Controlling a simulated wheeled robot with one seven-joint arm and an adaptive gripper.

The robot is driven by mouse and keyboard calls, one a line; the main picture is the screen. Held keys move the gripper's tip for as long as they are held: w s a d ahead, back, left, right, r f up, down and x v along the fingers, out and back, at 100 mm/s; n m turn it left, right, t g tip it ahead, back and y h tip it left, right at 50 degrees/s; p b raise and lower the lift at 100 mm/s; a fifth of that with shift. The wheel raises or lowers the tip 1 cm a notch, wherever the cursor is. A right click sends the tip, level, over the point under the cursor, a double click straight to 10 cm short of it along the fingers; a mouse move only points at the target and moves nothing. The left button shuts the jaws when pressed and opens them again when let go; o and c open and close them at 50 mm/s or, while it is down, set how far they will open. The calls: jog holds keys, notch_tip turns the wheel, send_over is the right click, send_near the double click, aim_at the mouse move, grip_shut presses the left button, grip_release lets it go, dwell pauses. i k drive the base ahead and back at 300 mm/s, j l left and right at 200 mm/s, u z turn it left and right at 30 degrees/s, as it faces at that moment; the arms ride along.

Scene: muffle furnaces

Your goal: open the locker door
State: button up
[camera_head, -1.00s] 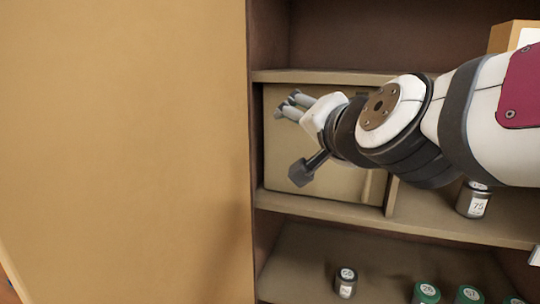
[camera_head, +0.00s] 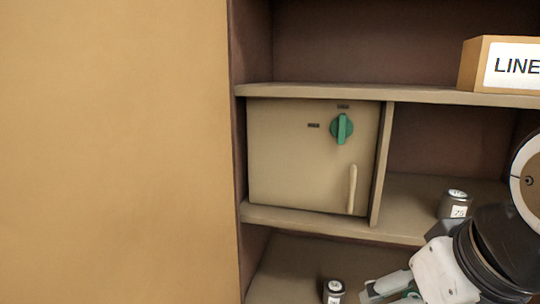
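The locker door (camera_head: 285,160) is a beige panel set in the left compartment of the middle shelf. It looks closed and flush with its frame. A green rotary knob (camera_head: 341,129) sits at its upper right, with its grip roughly upright. Small dark labels lie above and left of the knob. A pale vertical handle (camera_head: 352,188) is at the door's lower right. My gripper (camera_head: 385,290) is at the bottom edge, below and right of the door and apart from it. Its fingers point left and are partly cut off, so their opening is unclear.
A tall tan panel (camera_head: 115,150) fills the left side. A box marked "LINE" (camera_head: 475,65) sits on the shelf at upper right. A labelled jar (camera_head: 455,204) stands right of the locker, and another jar (camera_head: 333,291) on the lower shelf. The space before the door is clear.

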aim_at(295, 160)
jog(key=k+j+z, duration=0.2)
jog(key=j+z, duration=0.2)
jog(key=k+j+z, duration=0.2)
jog(key=j+z, duration=0.15)
jog(key=k+j+z, duration=0.25)
jog(key=z, duration=0.15)
